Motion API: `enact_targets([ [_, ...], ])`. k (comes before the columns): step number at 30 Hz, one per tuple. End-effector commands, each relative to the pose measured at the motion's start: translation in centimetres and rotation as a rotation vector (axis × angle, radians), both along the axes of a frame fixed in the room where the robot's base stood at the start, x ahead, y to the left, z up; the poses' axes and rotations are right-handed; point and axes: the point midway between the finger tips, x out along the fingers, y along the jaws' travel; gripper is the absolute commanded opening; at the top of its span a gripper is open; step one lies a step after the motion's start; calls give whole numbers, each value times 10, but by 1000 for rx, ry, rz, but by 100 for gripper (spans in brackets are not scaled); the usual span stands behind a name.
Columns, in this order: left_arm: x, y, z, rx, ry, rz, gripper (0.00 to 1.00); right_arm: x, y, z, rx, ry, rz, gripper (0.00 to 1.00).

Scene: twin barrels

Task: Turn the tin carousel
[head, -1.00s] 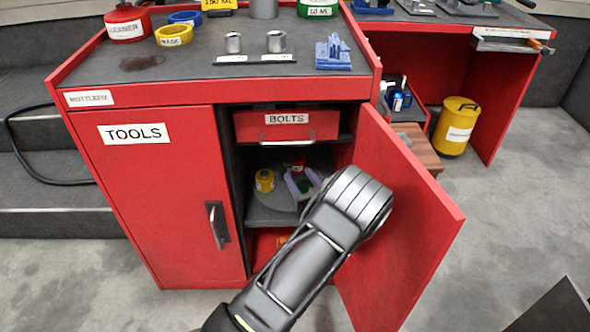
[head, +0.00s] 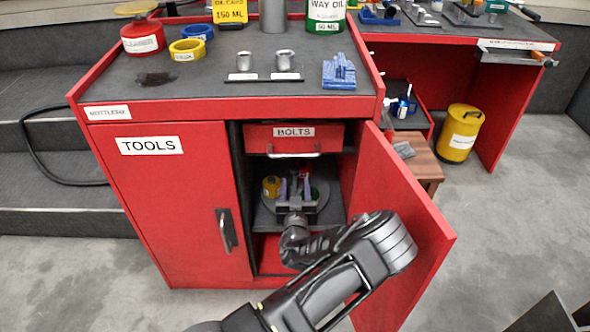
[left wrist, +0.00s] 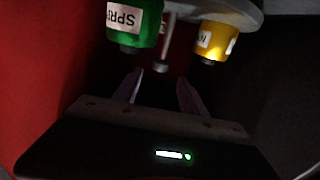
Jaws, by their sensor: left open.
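The tin carousel (head: 266,206) is a round grey turntable on the shelf inside the open right side of the red cabinet. It bears a yellow tin (head: 271,187) at left, a red one (head: 304,174) behind and a green one (head: 316,193) at right, partly hidden. My left gripper (head: 294,184) is open, its purplish fingers among the tins. In the left wrist view the scene is upside down: the turntable (left wrist: 245,12), green tin (left wrist: 134,25) and yellow tin (left wrist: 215,40) lie beyond the empty open fingers (left wrist: 160,88). Contact cannot be told. My right gripper is not in view.
The open red door (head: 405,190) stands right of my arm. The BOLTS drawer (head: 294,138) is above the turntable, and the shut TOOLS door (head: 160,200) is at left. A wooden stool (head: 425,165) and a yellow barrel (head: 459,133) stand farther right.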

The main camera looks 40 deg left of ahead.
Motion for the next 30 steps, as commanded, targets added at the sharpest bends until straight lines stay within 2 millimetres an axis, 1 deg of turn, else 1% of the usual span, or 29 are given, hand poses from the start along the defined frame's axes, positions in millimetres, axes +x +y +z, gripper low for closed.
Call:
enact_targets([
  [5,16,12,-2,1,-2,1,50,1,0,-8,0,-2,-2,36],
  [12,46,34,-3,1,-1,0,50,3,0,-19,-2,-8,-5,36],
  [15,54,41,-2,1,0,1,50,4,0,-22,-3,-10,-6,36],
  [19,59,44,-1,1,1,0,50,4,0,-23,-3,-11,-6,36],
  [26,59,44,0,1,1,0,50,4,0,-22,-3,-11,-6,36],
  [30,59,44,0,1,1,0,38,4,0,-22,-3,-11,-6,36],
])
